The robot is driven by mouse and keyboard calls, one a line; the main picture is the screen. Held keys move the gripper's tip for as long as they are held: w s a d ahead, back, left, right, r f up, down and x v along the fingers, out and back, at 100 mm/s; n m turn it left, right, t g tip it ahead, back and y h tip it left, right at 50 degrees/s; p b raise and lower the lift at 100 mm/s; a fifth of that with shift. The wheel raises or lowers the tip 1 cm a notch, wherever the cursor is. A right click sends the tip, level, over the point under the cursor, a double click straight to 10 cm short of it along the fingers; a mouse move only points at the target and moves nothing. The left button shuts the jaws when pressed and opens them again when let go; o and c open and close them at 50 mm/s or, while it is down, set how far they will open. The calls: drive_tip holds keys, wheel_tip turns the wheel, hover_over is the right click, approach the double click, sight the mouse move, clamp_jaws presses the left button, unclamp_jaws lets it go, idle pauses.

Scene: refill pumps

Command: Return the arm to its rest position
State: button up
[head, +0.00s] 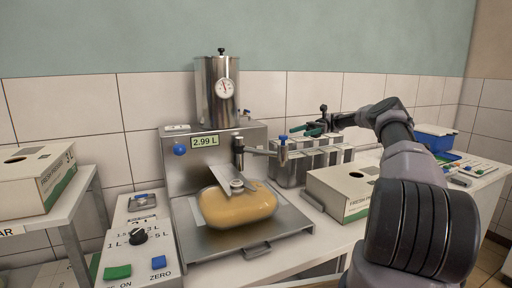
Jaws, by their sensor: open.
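My arm rises from the lower right and bends left at the top. My gripper (308,129) is at its far end, above the row of metal containers (293,166) right of the filling machine. It is open, small and far off, with dark green and black parts around its fingers. I see nothing held in it. I cannot tell whether it touches the containers below.
The filling machine (215,150) shows 2.99 L, with a yellow-filled pouch (238,207) on its tray. A control box (138,255) stands left of it. Cardboard boxes sit at left (35,182) and beside my arm (338,192). A blue bin (436,139) is at right.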

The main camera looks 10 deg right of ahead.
drive_tip(key=s+a+r+n+h, duration=0.1)
drive_tip(key=a, duration=0.1)
drive_tip(key=s+a+r+n+h, duration=0.1)
drive_tip(key=s+a+r+h, duration=0.1)
drive_tip(key=a, duration=0.1)
drive_tip(key=s+a+r+n+h, duration=0.1)
drive_tip(key=a+r+h, duration=0.1)
drive_tip(key=a, duration=0.1)
drive_tip(key=shift+s+r, duration=0.2)
drive_tip(key=shift+s, duration=0.2)
drive_tip(key=s+a+r+n+t+h, duration=0.3)
drive_tip(key=s+a+r+h, duration=0.25)
drive_tip(key=s, duration=0.45)
drive_tip(key=s+d+r+t+h, duration=0.1)
drive_tip(key=s+d+r+t, duration=0.1)
drive_tip(key=s+t, duration=0.5)
drive_tip(key=s+d+r+n+t+h, duration=0.1)
drive_tip(key=s+t, duration=0.6)
drive_tip(key=s, duration=0.8)
drive_tip(key=shift+d+r, duration=0.6)
drive_tip(key=shift+d, duration=0.05)
